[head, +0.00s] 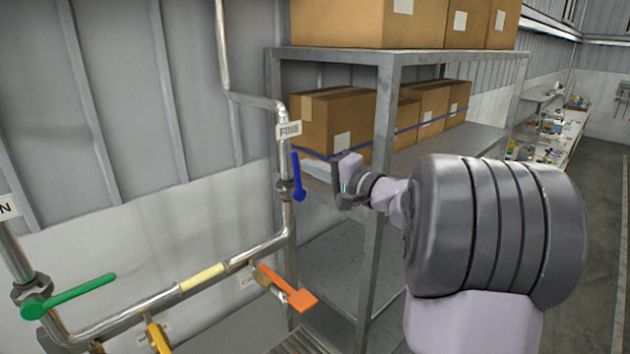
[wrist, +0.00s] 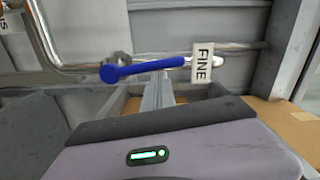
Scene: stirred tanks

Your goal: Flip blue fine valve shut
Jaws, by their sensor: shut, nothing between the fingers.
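The blue valve lever (head: 298,176) labelled FINE is on the upright steel pipe in the head view. Its round hub is at the lower end, and its handle points up, nearly along the pipe. In the wrist view the blue lever (wrist: 145,69) lies across the picture, hub on the left and handle towards the FINE tag (wrist: 203,63), roughly in line with the pipe behind it. My gripper (head: 340,182) is shut and empty, just right of the lever in the head view. I cannot tell whether it touches the lever. The fingertips are hard to make out.
A green lever (head: 75,295) sits on the lower left pipe. An orange lever (head: 287,287) and a yellow handle (head: 159,337) are low down. A metal shelf (head: 384,120) with cardboard boxes (head: 335,117) stands close behind my gripper.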

